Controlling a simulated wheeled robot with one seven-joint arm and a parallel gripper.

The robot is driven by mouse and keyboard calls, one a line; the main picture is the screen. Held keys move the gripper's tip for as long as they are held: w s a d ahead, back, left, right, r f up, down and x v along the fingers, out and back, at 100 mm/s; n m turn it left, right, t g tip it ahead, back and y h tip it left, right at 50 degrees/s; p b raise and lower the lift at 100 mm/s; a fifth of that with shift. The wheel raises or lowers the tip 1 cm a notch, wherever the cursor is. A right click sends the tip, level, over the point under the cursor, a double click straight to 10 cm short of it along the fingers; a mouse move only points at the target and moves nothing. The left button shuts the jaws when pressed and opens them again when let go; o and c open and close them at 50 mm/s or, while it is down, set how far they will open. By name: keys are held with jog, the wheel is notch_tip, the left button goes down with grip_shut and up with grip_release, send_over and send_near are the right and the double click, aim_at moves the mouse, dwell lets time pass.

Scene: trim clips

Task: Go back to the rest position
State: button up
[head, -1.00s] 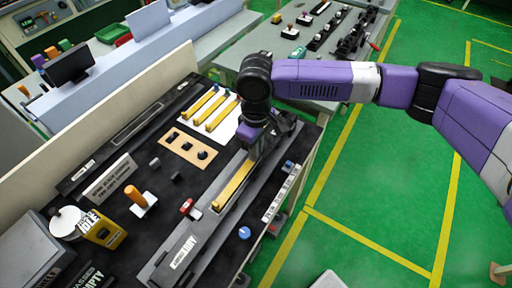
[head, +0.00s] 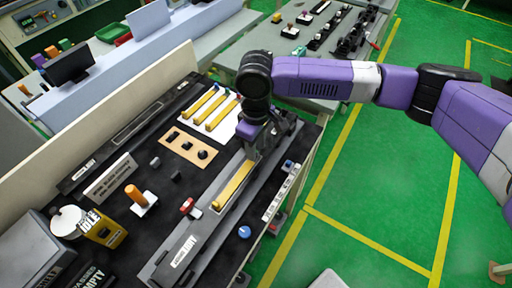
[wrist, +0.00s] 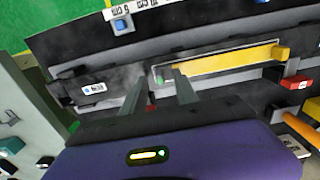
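My gripper (head: 252,152) is over the far part of the long grey fixture (head: 190,238) on the bench.
Several yellow strips lie on a white sheet (head: 237,127) beyond a tan board (head: 189,147). An orange-handled tool (head: 137,196), a red clip (head: 187,206) and a blue button (head: 244,232) are on the bench. Another table (head: 290,62) stands behind. Green floor to the right is clear.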

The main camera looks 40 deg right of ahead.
notch_tip(320, 180, up, 7)
jog(key=shift+r+b, duration=0.1)
jog(key=shift+b, duration=0.45)
